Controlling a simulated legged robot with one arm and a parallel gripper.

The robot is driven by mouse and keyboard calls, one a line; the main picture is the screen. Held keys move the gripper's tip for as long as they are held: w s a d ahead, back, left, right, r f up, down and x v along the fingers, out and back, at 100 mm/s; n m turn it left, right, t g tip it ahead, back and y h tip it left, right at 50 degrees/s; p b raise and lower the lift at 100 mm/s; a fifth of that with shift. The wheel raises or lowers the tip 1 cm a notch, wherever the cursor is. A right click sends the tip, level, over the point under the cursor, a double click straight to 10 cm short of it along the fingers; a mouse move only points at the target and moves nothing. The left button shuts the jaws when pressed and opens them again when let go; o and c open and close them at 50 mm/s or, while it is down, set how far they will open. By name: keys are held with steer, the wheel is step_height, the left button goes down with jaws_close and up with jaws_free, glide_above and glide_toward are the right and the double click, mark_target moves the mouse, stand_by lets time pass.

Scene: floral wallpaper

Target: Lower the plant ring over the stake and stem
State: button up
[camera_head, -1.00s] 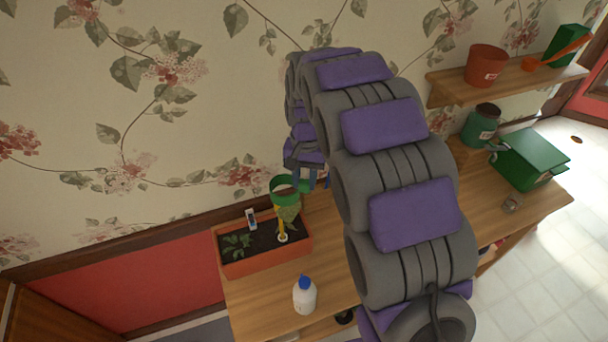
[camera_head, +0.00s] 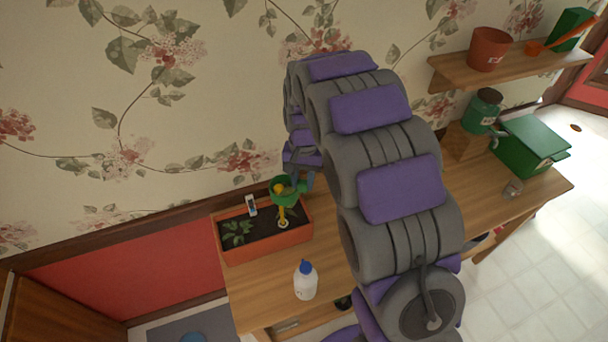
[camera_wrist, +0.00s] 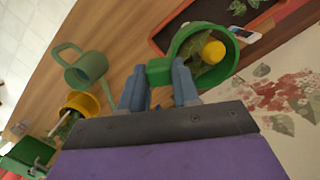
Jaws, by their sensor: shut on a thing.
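My gripper (camera_wrist: 158,88) is shut on the tab of the green plant ring (camera_wrist: 176,50). The ring also shows in the head view (camera_head: 273,197), over the right part of the planter. The yellow round top of the stake (camera_wrist: 214,51) appears inside the ring's opening, toward its right side in the wrist view. The yellow stake (camera_head: 282,214) continues below the ring to a pale base in the soil. Green leaves (camera_wrist: 195,68) show through the ring; the stem itself is mostly hidden. I cannot tell how far down the stake the ring sits.
The terracotta planter (camera_head: 268,251) holds a small seedling (camera_head: 237,238) and a white label (camera_head: 251,205). A white bottle with a blue cap (camera_head: 305,282) stands in front. A green watering can (camera_wrist: 86,70) and yellow pot (camera_wrist: 82,103) show in the wrist view. The wall is close behind.

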steer(key=shift+a+f, duration=0.25)
steer(key=shift+f, duration=0.25)
steer(key=shift+a+f, duration=0.2)
steer(key=shift+f, duration=0.25)
steer(key=shift+d+f, duration=0.45)
steer(key=shift+f, duration=0.25)
steer(key=shift+a, duration=0.15)
steer(key=o, duration=0.7)
steer(key=shift+a, duration=0.15)
steer(key=o, duration=0.4)
steer(key=shift+c, duration=0.2)
steer(key=shift+o, duration=0.2)
steer(key=shift+d, duration=0.35)
steer(key=shift+a, duration=0.15)
